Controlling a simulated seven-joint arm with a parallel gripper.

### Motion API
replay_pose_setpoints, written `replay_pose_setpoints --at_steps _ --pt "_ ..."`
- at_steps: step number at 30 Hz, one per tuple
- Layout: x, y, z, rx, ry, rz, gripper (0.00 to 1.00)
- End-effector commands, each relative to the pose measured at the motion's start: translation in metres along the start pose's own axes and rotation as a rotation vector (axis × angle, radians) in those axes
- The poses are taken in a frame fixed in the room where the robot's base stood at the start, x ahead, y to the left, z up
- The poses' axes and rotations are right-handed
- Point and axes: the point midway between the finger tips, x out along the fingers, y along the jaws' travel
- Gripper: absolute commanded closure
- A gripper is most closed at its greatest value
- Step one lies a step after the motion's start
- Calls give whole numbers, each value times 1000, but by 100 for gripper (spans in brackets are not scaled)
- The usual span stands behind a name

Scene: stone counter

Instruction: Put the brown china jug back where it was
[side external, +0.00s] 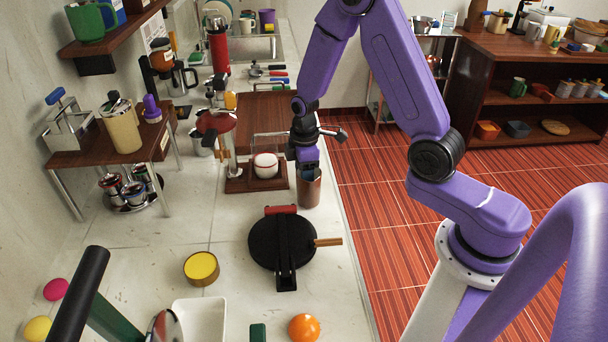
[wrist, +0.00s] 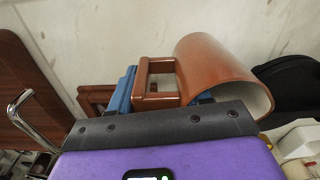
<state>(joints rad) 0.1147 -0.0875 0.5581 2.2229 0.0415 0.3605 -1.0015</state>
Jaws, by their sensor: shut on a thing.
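The brown china jug (side external: 309,190) is at the right edge of the stone counter, just beyond the black round iron. It looks upright; I cannot tell whether its base touches the counter. My gripper (side external: 309,170) points down at its top from above. In the wrist view the jug (wrist: 218,68) shows its open mouth to the right and its square handle (wrist: 156,66) to the left. My gripper (wrist: 160,95) is shut on the jug at the handle side, with blue fingers beside the handle. The exact contact is partly hidden by the gripper body.
The black round iron (side external: 280,243) with a wooden handle stands in front of the jug. A yellow-topped tin (side external: 201,268) and an orange (side external: 303,327) are nearer. Bare counter lies left of the iron.

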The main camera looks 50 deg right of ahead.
Motion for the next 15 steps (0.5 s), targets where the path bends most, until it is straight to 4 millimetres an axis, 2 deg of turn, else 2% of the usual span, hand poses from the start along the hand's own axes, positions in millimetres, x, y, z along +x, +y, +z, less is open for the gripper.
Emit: replay_pose_setpoints --at_steps 6,7,9,15 --pt "3 0 0 0 0 0 100" --pt "3 0 0 0 0 0 49" --pt "3 0 0 0 0 0 27" --pt "3 0 0 0 0 0 27"
